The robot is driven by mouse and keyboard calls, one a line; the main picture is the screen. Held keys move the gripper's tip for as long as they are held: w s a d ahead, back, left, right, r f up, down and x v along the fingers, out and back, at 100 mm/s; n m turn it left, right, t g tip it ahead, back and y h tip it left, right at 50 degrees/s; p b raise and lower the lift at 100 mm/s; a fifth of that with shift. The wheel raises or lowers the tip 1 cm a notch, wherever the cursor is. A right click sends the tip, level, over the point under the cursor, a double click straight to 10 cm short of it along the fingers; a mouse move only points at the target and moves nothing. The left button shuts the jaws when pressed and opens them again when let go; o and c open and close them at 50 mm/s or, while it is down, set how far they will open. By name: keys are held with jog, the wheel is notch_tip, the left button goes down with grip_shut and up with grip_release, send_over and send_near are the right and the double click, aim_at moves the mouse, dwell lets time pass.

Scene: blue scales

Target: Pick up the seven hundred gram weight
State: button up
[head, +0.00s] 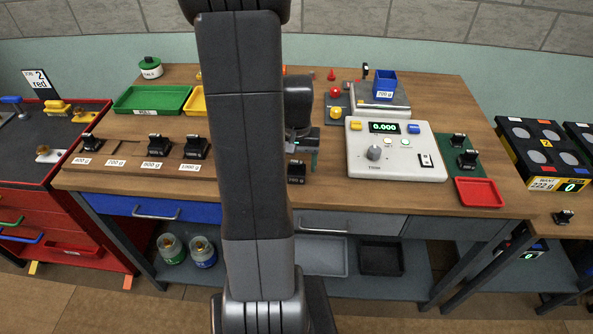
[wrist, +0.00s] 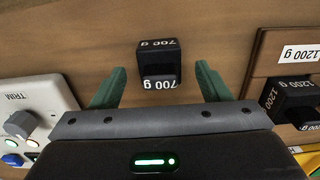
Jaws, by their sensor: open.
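The seven hundred gram weight (wrist: 159,62) is a black block with white "700 g" labels, standing on the bare wooden bench top in the wrist view. My gripper (wrist: 161,70) is open, with one green finger on each side of the weight and a visible gap to both. In the head view my gripper (head: 302,152) hangs over the front part of the bench. A small black weight (head: 296,173) with a pale label shows just below it near the front edge. My arm hides part of the bench to its left.
A weight marked 1200 g (wrist: 295,100) stands to the right in the wrist view. The white scale console (head: 396,150) with a TRIM knob is right of my gripper. Several black weights (head: 195,147) stand on the left, and a red tray (head: 479,192) lies at the right.

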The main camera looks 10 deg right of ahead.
grip_shut()
dwell(0.3)
